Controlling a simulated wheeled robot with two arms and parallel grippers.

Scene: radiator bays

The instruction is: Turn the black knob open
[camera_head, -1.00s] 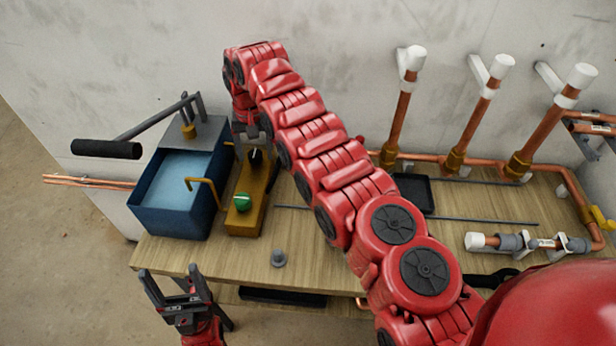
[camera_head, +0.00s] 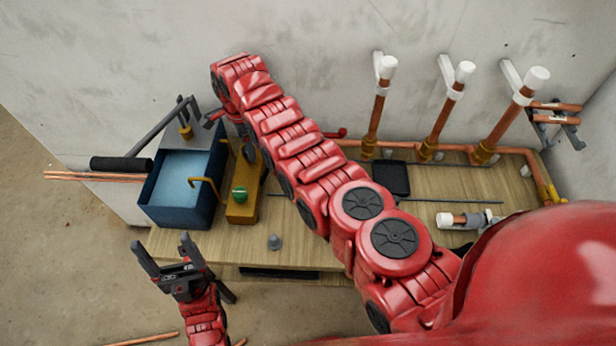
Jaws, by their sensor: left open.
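A brass-coloured valve block (camera_head: 243,207) stands on the wooden bench beside a blue water tank. It has a green knob (camera_head: 240,194) near its front end. The black knob (camera_head: 249,153) is at its back end, where only a dark patch shows beneath my right gripper. My right arm reaches across from the lower right, and its wrist is above the block's back end. The right gripper (camera_head: 250,148) is mostly hidden by its own wrist, so its jaw opening and any contact are unclear. My left gripper (camera_head: 163,252) is open and empty in front of the bench.
The blue tank (camera_head: 180,215) with a black-handled lever (camera_head: 121,164) stands left of the block. A small grey fitting (camera_head: 274,242) sits on the front bench top. Copper pipes (camera_head: 376,120) with white caps rise at the back. A black tray (camera_head: 391,178) lies right of my arm.

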